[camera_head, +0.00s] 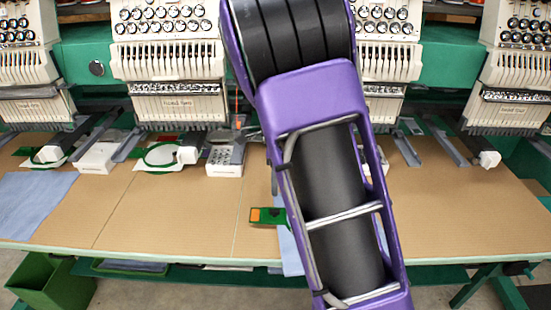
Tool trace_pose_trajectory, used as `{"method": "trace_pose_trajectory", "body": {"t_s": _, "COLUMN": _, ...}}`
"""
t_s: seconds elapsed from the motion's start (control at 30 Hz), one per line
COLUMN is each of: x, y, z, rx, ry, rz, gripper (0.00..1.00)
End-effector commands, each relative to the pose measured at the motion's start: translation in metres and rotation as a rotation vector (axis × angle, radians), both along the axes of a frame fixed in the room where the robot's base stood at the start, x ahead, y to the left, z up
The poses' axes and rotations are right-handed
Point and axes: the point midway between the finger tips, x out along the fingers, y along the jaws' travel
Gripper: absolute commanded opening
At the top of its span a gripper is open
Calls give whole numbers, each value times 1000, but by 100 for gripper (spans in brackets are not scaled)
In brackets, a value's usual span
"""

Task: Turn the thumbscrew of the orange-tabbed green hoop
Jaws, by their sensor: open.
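The orange-tabbed green piece (281,215) lies on the table in the middle of the view, with its orange tab (262,215) pointing left. It seems to be the edge of the orange-tabbed green hoop. The rest of it is hidden behind my purple arm, and its thumbscrew cannot be seen. My gripper is not visible; my arm's links fill the middle of the view and cover whatever is behind them.
Another green hoop (162,156) sits at the left below a machine head. A white box with holes (225,160) and a plain white box (97,158) stand at the table's back. Blue cloth (35,205) lies at far left. The brown tabletop (165,215) is mostly clear.

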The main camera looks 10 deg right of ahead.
Motion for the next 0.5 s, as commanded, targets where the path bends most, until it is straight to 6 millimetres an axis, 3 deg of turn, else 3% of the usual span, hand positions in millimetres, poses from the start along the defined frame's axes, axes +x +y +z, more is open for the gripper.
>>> {"method": "trace_pose_trajectory", "body": {"t_s": 0.03, "x": 1, "y": 1, "z": 14, "rx": 2, "ry": -7, "rz": 2, "gripper": 45}}
{"method": "trace_pose_trajectory", "body": {"t_s": 0.2, "x": 1, "y": -1, "z": 49, "rx": 1, "ry": -4, "rz": 0, "gripper": 45}}
{"method": "trace_pose_trajectory", "body": {"t_s": 0.5, "x": 0, "y": -1, "z": 76, "rx": 0, "ry": 0, "rz": 0, "gripper": 45}}
